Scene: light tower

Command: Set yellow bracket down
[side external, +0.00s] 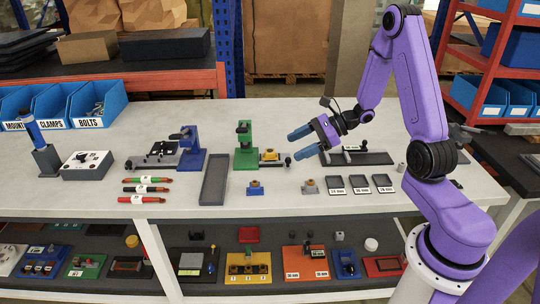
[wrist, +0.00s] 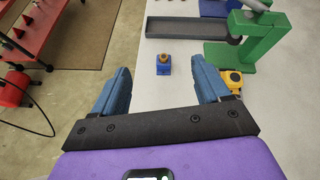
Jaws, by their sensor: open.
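The yellow bracket (side external: 269,156) is at the right side of the green press (side external: 244,150) on the light worktop. In the wrist view a yellow piece (wrist: 233,80) shows beside the green press, partly behind my right finger. My gripper (side external: 292,146) is open and empty, with blue fingers apart, above the worktop to the right of the yellow bracket. It also shows in the wrist view (wrist: 160,64), with nothing held between the fingers. Whether the bracket is seated in a fixture cannot be told.
A small blue block with an orange top (side external: 255,189) stands in front of the press. A long grey tray (side external: 214,180) lies to its left. A dark plate fixture (side external: 358,158) and several labelled pads (side external: 359,184) lie to the right.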

